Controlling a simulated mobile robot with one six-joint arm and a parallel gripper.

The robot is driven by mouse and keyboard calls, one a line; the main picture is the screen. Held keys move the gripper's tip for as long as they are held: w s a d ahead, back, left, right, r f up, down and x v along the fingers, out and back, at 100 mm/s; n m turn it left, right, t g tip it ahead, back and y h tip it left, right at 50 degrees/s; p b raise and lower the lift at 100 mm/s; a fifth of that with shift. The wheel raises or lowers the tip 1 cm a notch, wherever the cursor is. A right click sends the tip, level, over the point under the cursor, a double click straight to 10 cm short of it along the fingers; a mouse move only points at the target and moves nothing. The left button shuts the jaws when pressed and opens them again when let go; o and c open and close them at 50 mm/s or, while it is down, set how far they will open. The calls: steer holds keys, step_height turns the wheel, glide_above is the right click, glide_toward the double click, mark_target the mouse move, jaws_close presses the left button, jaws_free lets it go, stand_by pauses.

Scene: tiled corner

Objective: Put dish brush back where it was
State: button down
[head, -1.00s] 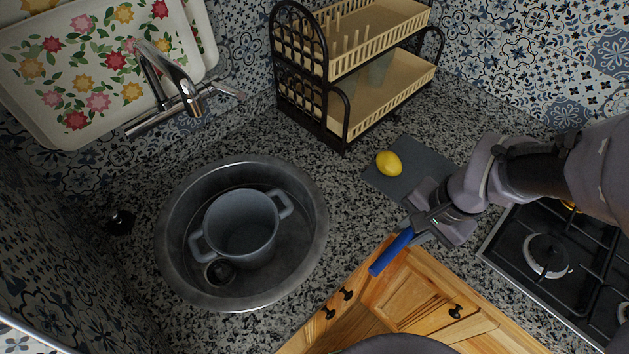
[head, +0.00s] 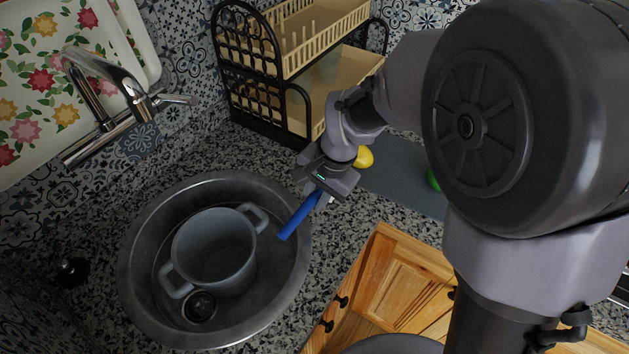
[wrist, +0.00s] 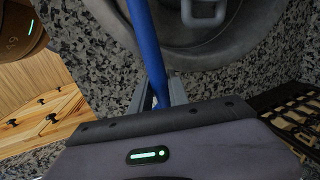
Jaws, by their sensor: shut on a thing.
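My gripper (head: 322,190) is shut on the blue handle of the dish brush (head: 298,218). The handle slants down and left, its free end over the right rim of the sink (head: 135,250) or just beside it. In the wrist view the blue brush handle (wrist: 147,45) runs up from between the fingers of my gripper (wrist: 160,92) toward the sink. The head of the brush cannot be made out. A grey two-handled pot (head: 215,255) sits in the round metal sink.
A black and beige dish rack (head: 255,95) stands behind my gripper. A yellow lemon (head: 364,157) lies by a grey mat (head: 400,180), partly behind my arm. A tap (head: 110,90) and flowered tray (head: 25,95) are at the left. Wooden cabinets (head: 385,285) lie below the counter.

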step_height(320, 180, down, 2)
steer(key=shift+f, duration=0.1)
steer(key=shift+b, duration=0.3)
steer(key=shift+f, duration=0.2)
steer(key=c, duration=1.3)
jaws_free()
steer(key=shift+o, duration=0.2)
